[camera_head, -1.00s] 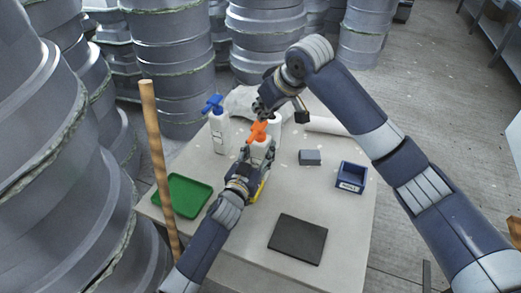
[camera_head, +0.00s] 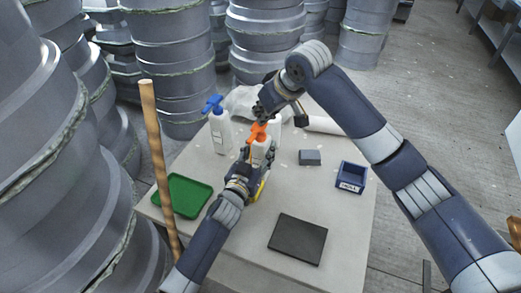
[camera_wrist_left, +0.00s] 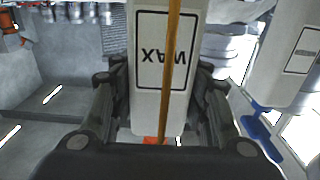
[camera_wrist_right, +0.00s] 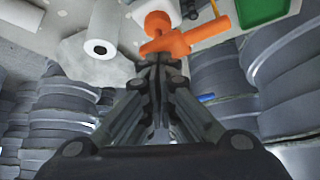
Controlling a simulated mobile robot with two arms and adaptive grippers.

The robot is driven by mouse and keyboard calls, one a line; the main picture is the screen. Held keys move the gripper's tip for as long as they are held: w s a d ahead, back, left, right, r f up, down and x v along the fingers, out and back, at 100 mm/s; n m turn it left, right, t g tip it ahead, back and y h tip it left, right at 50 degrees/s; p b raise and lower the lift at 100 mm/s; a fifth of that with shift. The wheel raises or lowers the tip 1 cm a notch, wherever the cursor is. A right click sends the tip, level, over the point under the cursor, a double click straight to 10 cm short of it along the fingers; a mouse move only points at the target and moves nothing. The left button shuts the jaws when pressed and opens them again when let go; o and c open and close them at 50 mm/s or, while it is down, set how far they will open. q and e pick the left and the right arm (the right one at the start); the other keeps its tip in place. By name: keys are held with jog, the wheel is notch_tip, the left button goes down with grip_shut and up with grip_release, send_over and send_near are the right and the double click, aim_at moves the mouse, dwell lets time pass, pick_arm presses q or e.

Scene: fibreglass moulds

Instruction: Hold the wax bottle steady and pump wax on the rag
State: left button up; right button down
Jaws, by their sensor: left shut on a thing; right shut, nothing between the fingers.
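The white wax bottle (camera_head: 260,153) with an orange pump head (camera_head: 257,132) stands on the table. Its WAX label appears upside down on the bottle in the left wrist view (camera_wrist_left: 150,60). My left gripper (camera_head: 258,162) is shut around the bottle body. My right gripper (camera_head: 262,117) is shut and empty, just above the orange pump. In the right wrist view its closed fingertips (camera_wrist_right: 160,62) lie against or very near the pump (camera_wrist_right: 178,42); I cannot tell whether they touch. A pale crumpled cloth (camera_head: 243,102), perhaps the rag, lies at the table's back.
A blue-topped bottle (camera_head: 219,132) stands left of the wax bottle. A green tray (camera_head: 183,195), dark flat pad (camera_head: 297,239), grey block (camera_head: 309,157) and blue bin (camera_head: 351,177) lie on the table (camera_head: 245,250). A wooden pole (camera_head: 160,170) rises at the left front.

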jog(key=shift+f, duration=1)
jog(key=shift+r, duration=1.5)
jog(key=shift+f, duration=0.1)
jog(key=shift+f, duration=1.4)
jog(key=shift+r, duration=1.5)
